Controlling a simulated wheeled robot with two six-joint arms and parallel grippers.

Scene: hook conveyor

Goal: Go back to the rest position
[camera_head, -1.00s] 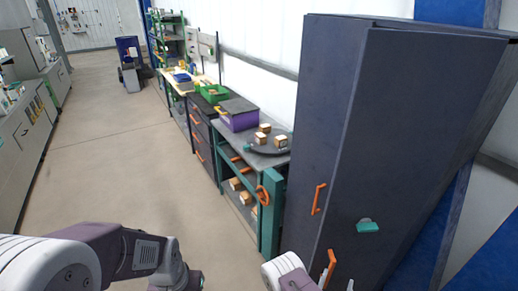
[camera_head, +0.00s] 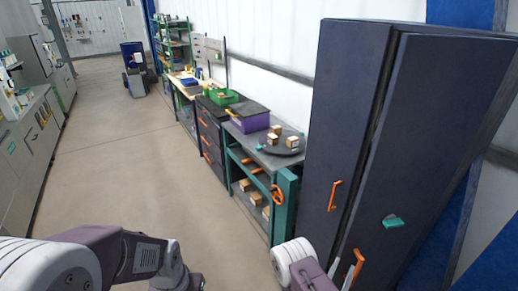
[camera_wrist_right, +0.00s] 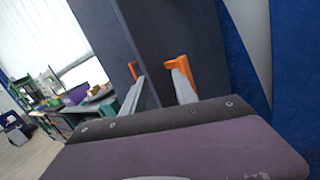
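My right gripper (camera_head: 342,276) is at the bottom of the head view, in front of the dark cabinet (camera_head: 345,110). In the right wrist view its two pale fingers (camera_wrist_right: 158,85) stand apart with nothing between them. An orange handle (camera_head: 335,196) on the left door and another orange handle (camera_head: 354,268) near the fingers show beyond it. From these views I cannot tell whether a finger touches the lower handle. My left arm comes in at the lower left, and its gripper is out of frame.
A teal piece (camera_head: 392,221) sits on the right cabinet door. Left of the cabinet stands a teal-framed bench (camera_head: 284,205) with a round dark tray (camera_head: 284,150) and small boxes. A purple bin (camera_head: 250,122) stands behind them. The aisle floor (camera_head: 120,180) is clear.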

